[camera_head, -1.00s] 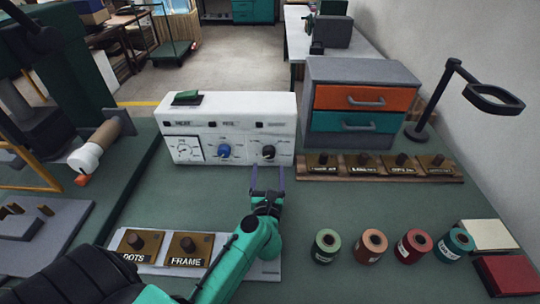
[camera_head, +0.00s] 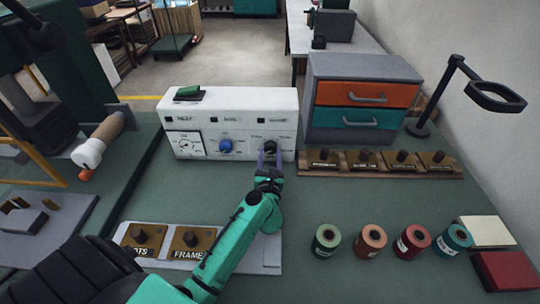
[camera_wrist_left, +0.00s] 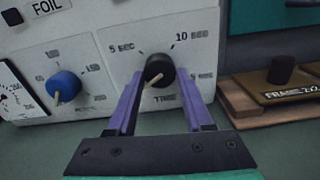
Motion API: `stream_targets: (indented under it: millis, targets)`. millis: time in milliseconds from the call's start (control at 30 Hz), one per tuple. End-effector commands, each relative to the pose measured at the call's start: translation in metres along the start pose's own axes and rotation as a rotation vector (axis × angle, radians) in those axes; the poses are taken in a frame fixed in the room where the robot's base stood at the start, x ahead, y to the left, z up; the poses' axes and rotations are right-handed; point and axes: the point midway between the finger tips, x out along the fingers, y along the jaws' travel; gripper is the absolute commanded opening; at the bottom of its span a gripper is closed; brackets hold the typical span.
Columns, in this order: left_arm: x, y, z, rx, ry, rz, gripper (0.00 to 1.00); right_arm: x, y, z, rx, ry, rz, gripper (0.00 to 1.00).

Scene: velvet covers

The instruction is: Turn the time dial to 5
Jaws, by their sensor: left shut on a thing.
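The time dial is a black knob (camera_head: 270,147) at the right end of a white control box (camera_head: 232,103). In the left wrist view the black time knob (camera_wrist_left: 158,70) has a pale pointer aimed down and left. Its panel reads "5 SEC" at upper left and "10 SEC" at upper right; a third label at right is hard to read. My left gripper (camera_head: 269,158), with purple fingers, reaches the knob from the front. In the left wrist view the fingers (camera_wrist_left: 160,92) stand on either side of the knob, shut on it. My right gripper is not in view.
A blue knob (camera_head: 226,146) and a white gauge (camera_head: 185,145) sit left of the dial. A grey drawer cabinet (camera_head: 361,98) and a wooden rack of stamps (camera_head: 380,163) stand at right. Several foil rolls (camera_head: 371,241) stand at front right.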

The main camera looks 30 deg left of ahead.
Motion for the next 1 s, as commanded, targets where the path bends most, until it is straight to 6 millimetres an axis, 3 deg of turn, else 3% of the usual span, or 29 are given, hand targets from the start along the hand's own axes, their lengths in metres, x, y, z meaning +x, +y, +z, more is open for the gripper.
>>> stream_targets:
  millis: [367, 1000]
  targets:
    - [0.0, 0.0, 0.003, 0.172, 0.003, 0.0, 0.0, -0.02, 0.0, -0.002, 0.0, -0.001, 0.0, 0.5]
    - [-0.001, 0.001, 0.003, 0.765, 0.002, -0.003, 0.0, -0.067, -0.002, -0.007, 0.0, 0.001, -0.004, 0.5]
